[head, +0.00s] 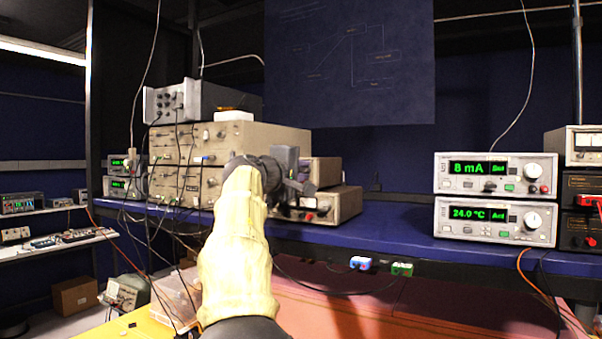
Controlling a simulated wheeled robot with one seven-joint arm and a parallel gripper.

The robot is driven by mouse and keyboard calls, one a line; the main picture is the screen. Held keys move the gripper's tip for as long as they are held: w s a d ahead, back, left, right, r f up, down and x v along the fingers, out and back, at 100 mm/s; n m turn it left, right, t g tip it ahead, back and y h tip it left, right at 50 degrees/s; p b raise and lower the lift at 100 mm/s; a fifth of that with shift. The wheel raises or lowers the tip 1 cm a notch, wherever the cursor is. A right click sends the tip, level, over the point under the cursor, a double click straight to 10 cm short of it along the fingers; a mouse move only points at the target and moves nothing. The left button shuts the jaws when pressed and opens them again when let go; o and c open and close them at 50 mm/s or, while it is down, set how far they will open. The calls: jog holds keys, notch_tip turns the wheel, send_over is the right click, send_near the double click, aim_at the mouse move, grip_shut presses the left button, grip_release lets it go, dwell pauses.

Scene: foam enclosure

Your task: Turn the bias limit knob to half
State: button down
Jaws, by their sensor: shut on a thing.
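My arm, in a pale yellow sleeve, reaches up the middle of the head view. My gripper (303,184) is at the front of a pair of stacked beige instruments (338,204) on the blue shelf. It is shut on what appears to be a knob on their front, but the dark gripper hides the knob and most of the panel. I cannot read a bias limit label or see the knob's angle.
Larger beige units (262,142) with knobs and cables stand close on the left. Two green-display units, an 8 mA one (495,173) and a 24.0 °C one (495,221), stand right. The blue shelf (395,232) between is clear. Loose cables hang below left.

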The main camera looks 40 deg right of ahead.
jog(key=c, duration=1.3)
grip_release()
jog(key=shift+f, duration=0.1)
jog(key=shift+c, duration=0.2)
jog(key=shift+f, duration=0.1)
jog(key=shift+w+f, duration=0.1)
